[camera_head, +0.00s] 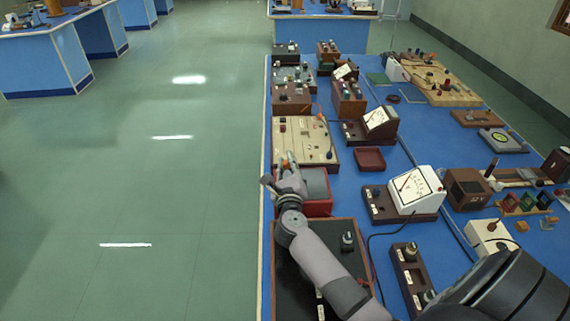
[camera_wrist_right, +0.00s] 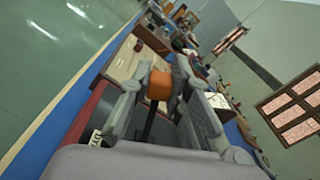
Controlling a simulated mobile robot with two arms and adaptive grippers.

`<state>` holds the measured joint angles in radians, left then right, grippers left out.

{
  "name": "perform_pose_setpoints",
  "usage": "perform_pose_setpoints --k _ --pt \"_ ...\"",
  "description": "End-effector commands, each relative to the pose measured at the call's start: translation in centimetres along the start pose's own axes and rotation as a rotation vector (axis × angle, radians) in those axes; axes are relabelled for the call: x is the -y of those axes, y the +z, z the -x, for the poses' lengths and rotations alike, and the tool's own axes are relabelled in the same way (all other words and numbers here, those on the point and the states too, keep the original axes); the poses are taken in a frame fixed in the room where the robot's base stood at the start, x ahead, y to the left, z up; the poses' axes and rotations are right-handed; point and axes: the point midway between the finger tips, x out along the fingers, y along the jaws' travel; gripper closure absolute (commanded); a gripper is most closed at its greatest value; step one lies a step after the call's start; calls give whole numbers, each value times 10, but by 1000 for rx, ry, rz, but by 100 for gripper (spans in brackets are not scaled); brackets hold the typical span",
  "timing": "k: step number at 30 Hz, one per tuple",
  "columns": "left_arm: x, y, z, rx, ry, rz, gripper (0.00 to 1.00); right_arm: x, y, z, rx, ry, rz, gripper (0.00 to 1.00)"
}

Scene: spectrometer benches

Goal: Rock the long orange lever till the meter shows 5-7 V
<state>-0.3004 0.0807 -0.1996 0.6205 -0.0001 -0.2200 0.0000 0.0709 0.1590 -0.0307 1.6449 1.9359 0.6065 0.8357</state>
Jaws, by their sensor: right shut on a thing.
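My right gripper (camera_head: 287,172) is at the left edge of the near bench, over a red-sided box (camera_head: 320,209) with a grey top. In the wrist view the right gripper (camera_wrist_right: 160,82) has its fingers on both sides of the orange lever end (camera_wrist_right: 159,86), shut on it. A dark stalk runs down from that end. A bit of orange (camera_head: 284,163) shows at the fingertips in the head view. A white-faced meter (camera_head: 418,188) stands on a brown base to the right; its needle shows, but its scale is too small to read. My left gripper is not in view.
A wooden board (camera_head: 304,138) with wires lies just beyond the gripper. A second meter (camera_head: 377,117), a dark red tray (camera_head: 370,158) and a black-topped box (camera_head: 312,270) stand nearby. The floor left of the bench is clear.

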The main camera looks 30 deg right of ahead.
Motion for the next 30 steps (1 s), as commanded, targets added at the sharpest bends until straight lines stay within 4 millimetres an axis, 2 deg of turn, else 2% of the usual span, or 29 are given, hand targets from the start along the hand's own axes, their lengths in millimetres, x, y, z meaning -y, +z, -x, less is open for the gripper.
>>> perform_pose_setpoints --k 18,30 --pt "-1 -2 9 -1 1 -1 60 35 -7 1 -2 1 -383 100" --pt "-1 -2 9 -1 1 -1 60 41 -10 1 -2 1 -457 100"
